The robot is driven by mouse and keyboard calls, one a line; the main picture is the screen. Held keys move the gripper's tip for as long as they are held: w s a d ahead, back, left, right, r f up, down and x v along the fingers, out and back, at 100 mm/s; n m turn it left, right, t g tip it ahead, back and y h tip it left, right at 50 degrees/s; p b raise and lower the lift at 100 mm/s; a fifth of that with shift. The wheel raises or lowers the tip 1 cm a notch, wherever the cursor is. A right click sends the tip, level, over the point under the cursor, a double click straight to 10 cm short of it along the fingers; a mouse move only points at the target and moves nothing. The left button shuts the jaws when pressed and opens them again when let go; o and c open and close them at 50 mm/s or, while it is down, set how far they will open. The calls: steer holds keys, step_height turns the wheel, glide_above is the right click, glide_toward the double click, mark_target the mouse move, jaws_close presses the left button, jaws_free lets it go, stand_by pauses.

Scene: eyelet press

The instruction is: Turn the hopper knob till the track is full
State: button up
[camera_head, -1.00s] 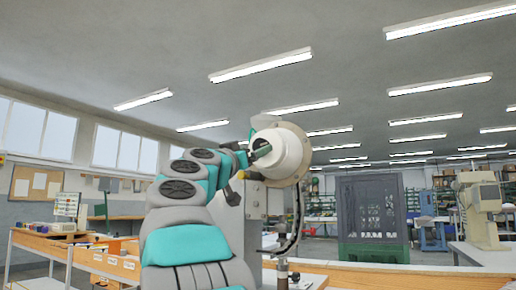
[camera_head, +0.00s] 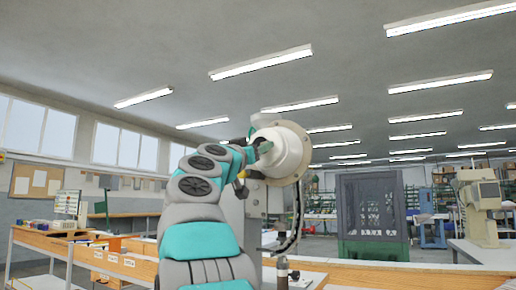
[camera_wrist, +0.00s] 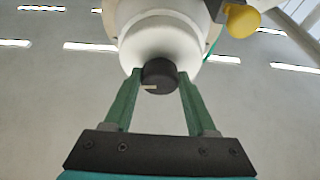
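The hopper (camera_head: 287,152) is a cream round drum on the eyelet press, and it fills the top of the wrist view (camera_wrist: 160,35). Its knob (camera_wrist: 159,74) is a short dark cylinder with a small pale mark on its lower left. My gripper (camera_wrist: 159,80) has one green finger on each side of the knob, and both tips appear to touch it. In the head view my gripper (camera_head: 264,147) is at the drum's left front and hides the knob. The dark curved track (camera_head: 294,236) runs down below the hopper; its fill is too small to tell.
The press body (camera_head: 254,203) is behind my arm. A wooden bench (camera_head: 370,276) runs below. A dark mesh cage (camera_head: 372,208) and another cream machine (camera_head: 482,205) stand farther right.

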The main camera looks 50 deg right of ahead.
steer(key=c, duration=0.8)
steer(key=m+g, duration=0.1)
steer(key=m, duration=0.2)
steer(key=m+g, duration=0.2)
steer(key=m, duration=0.1)
steer(key=shift+w+r+m, duration=0.1)
steer(key=shift+w+m, duration=0.1)
steer(key=shift+m, duration=0.1)
steer(key=o, duration=1.4)
steer(key=shift+c, duration=0.2)
steer(key=shift+a, duration=0.1)
steer(key=b+v, duration=0.2)
steer(key=v, duration=0.5)
steer(key=shift+a+f, duration=0.3)
steer(key=shift+a, duration=0.05)
